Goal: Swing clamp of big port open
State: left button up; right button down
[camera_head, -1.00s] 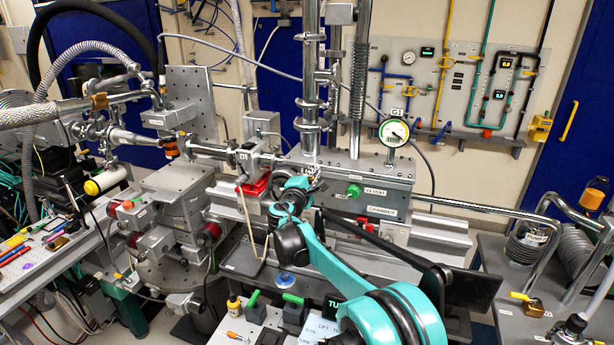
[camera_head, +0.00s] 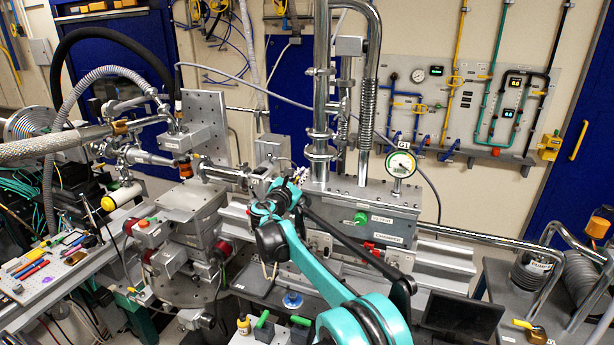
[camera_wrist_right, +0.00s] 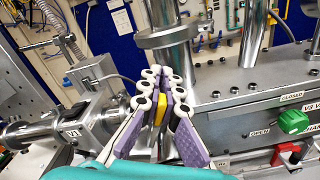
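The steel chamber (camera_head: 350,198) carries a thick vertical pipe with clamped collars (camera_head: 320,152). A large collar also shows in the right wrist view (camera_wrist_right: 168,38). I cannot tell which fitting is the big port's clamp. My right gripper (camera_head: 298,178) is at the left end of the chamber, beside the foot of the pipe. In the right wrist view the right gripper (camera_wrist_right: 165,78) has its purple-padded fingers close together below the collar. Something yellow (camera_wrist_right: 160,110) shows between the pads; I cannot tell whether it is gripped. My left gripper is out of view.
A pressure gauge (camera_head: 401,164) stands on the chamber, and a green knob (camera_head: 361,218) is on its front. A horizontal beam pipe (camera_head: 225,172) meets the chamber at the left. A dark screen (camera_head: 462,317) stands at the lower right.

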jog(key=shift+w+a+r+n, duration=0.15)
jog(key=shift+a+n, duration=0.15)
jog(key=c, duration=1.7)
grip_release()
jog(key=shift+a, duration=0.1)
jog(key=v, duration=1.2)
